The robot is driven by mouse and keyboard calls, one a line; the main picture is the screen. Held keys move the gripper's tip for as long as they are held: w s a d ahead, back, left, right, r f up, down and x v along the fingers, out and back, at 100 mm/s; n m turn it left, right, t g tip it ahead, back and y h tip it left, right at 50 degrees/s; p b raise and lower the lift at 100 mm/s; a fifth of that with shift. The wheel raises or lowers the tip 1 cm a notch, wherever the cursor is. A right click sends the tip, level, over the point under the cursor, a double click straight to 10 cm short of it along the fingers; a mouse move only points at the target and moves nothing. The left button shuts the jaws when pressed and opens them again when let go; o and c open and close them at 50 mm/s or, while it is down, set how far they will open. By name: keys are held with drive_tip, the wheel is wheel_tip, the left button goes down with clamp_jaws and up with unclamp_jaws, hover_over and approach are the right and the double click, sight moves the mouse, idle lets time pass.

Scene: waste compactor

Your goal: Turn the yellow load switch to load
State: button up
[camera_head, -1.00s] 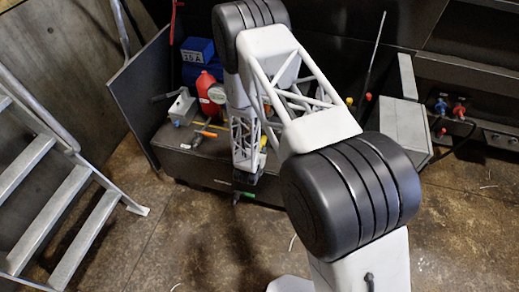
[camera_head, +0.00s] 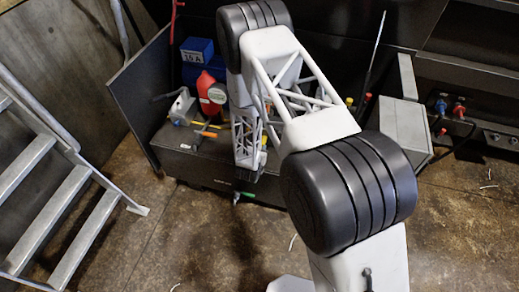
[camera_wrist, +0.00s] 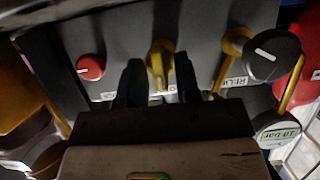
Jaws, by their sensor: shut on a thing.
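The yellow switch (camera_wrist: 158,50) sits on the dark grey panel in the upper middle of the wrist view, with its lever pointing down in the picture. My gripper (camera_wrist: 158,68) is shut on it, one dark finger on each side of the lever. A printed label below the switch is partly hidden by the fingers and cannot be read. In the head view my gripper (camera_head: 246,178) is small and low, at the front of the dark cabinet, and the switch cannot be made out there.
A red knob (camera_wrist: 91,67) is left of the switch, and a black knob (camera_wrist: 273,55) with a yellow surround is right of it. A gauge (camera_wrist: 278,132) is below the black knob. The head view shows metal stairs (camera_head: 60,200) at left and a grey box (camera_head: 403,130) at right.

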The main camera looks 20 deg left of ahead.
drive_tip(key=shift+w+m, duration=0.1)
drive_tip(key=shift+m, duration=0.2)
drive_tip(key=shift+d+m+y, duration=0.2)
drive_tip(key=shift+m+y, duration=0.9)
drive_tip(key=shift+m, duration=0.1)
drive_tip(key=m+y, duration=0.1)
drive_tip(key=m, duration=0.2)
drive_tip(key=shift+d+f+t+y, duration=0.1)
drive_tip(key=shift+t+y, duration=0.2)
drive_tip(key=shift+y, duration=0.1)
drive_tip(key=m+t+y, duration=0.1)
drive_tip(key=m, duration=0.2)
drive_tip(key=shift+w+f+m+y, duration=0.1)
drive_tip(key=shift+m+y, duration=0.2)
drive_tip(key=shift+y, duration=0.1)
drive_tip(key=shift+d+f+m+t+y, duration=0.1)
drive_tip(key=shift+m+t+y, duration=0.2)
drive_tip(key=shift+m, duration=0.7)
drive_tip(key=shift+m+t+y, duration=0.2)
drive_tip(key=shift+m+t, duration=0.2)
drive_tip(key=shift+m, duration=0.6)
drive_tip(key=o, duration=0.6)
drive_tip(key=shift+f, duration=0.1)
